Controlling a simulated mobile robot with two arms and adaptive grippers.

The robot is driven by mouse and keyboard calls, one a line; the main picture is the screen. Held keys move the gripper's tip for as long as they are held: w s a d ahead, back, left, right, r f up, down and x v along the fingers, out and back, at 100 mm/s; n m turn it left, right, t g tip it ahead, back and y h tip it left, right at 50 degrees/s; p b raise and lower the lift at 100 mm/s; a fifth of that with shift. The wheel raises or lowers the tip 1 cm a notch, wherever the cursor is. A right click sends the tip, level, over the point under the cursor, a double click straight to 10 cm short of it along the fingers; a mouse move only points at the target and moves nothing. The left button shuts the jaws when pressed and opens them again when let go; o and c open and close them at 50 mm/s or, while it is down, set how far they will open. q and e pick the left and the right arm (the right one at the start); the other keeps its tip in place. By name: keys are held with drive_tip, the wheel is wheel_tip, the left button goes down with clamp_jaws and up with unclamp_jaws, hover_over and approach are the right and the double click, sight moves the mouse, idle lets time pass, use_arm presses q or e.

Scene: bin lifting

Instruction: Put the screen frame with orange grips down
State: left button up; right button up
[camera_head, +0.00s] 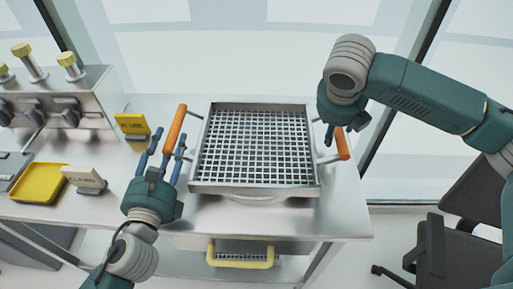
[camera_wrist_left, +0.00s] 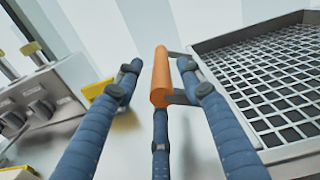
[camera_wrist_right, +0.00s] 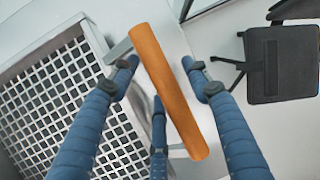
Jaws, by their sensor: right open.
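The screen frame (camera_head: 198,186) is a square metal frame with a wire mesh and orange grips on two sides. It sits on a round pale base on the metal table, seen in the head view. My left gripper (camera_head: 168,148) is at the left orange grip (camera_head: 175,128); in the left wrist view its blue fingers (camera_wrist_left: 160,80) are spread on both sides of the grip, apart from it. My right gripper (camera_head: 334,132) is at the right orange grip (camera_head: 342,143); in the right wrist view its fingers (camera_wrist_right: 160,75) are spread on both sides of the grip.
A yellow tray (camera_head: 38,184), a small sign block (camera_head: 84,178) and a yellow sign (camera_head: 131,124) stand on the left of the table (camera_head: 340,215). A panel with knobs (camera_head: 65,112) is behind them. A black chair (camera_head: 455,250) stands at the right.

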use_arm(q)
drive_tip(key=s, duration=0.5)
drive_tip(key=s+a, duration=0.1)
drive_tip(key=s, duration=0.2)
drive_tip(key=shift+s, duration=0.45)
use_arm(e)
drive_tip(key=v, duration=1.2)
drive_tip(key=shift+s, duration=0.1)
